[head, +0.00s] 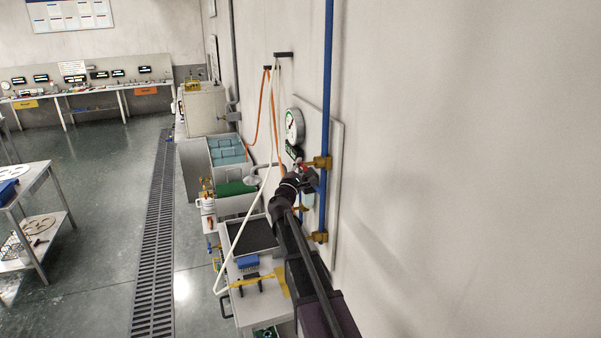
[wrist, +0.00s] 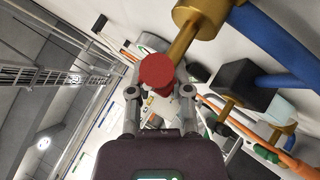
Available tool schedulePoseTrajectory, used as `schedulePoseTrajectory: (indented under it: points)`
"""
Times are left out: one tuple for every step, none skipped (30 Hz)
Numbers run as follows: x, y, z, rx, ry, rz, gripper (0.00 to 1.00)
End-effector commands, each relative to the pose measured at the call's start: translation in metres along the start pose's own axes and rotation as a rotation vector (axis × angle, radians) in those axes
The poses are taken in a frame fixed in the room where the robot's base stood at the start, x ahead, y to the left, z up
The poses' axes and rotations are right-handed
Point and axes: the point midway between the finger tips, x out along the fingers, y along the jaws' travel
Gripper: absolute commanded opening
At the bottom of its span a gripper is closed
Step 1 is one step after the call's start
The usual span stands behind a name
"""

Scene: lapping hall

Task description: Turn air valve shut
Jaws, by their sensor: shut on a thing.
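The air valve sits on the wall panel, on the blue pipe (head: 328,90). Its brass body (head: 322,162) has a small red handle (head: 304,167), partly hidden by my gripper in the head view. In the wrist view the red handle (wrist: 157,72) is between my fingertips, joined to the brass body (wrist: 203,16) at upper right. My gripper (head: 299,178) reaches the valve from below and is shut on the handle. The fingers also show in the wrist view (wrist: 159,88). The handle's exact angle is hard to tell.
A round gauge (head: 294,125) is on the panel just left of the valve. A second brass fitting (head: 319,237) is lower on the pipe. Orange hoses (head: 257,110) hang from wall hooks. Carts and bins (head: 228,150) line the wall. The floor at left has free room.

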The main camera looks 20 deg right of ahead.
Motion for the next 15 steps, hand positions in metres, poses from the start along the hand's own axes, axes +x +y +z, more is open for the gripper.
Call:
schedulePoseTrajectory:
  points:
    - [0.0007,-0.002,-0.0029,0.012,-0.013,0.015,0.0]
    - [0.0007,-0.0018,-0.0028,0.021,-0.021,0.022,0.0]
    - [0.0008,-0.0016,-0.0028,0.031,-0.029,0.031,0.0]
    - [0.0009,-0.0013,-0.0027,0.038,-0.035,0.037,0.0]
    - [0.0009,-0.0011,-0.0025,0.045,-0.042,0.043,0.0]
    - [0.001,-0.0009,-0.0022,0.054,-0.049,0.049,0.0]
    - [0.0011,-0.0006,-0.0021,0.058,-0.054,0.054,0.0]
    - [0.0011,-0.0004,-0.002,0.062,-0.057,0.059,0.0]
    - [0.0012,-0.0002,-0.0019,0.069,-0.062,0.063,0.0]
    - [0.0012,-0.0001,-0.0017,0.072,-0.065,0.066,0.0]
    - [0.0013,0.0001,-0.0015,0.074,-0.067,0.068,0.0]
    - [0.0013,0.0003,-0.0013,0.077,-0.07,0.07,0.0]
    - [0.0013,0.0005,-0.0011,0.079,-0.072,0.072,0.0]
    - [0.0013,0.0007,-0.001,0.08,-0.073,0.073,0.0]
    - [0.0013,0.0008,-0.0008,0.081,-0.074,0.074,0.0]
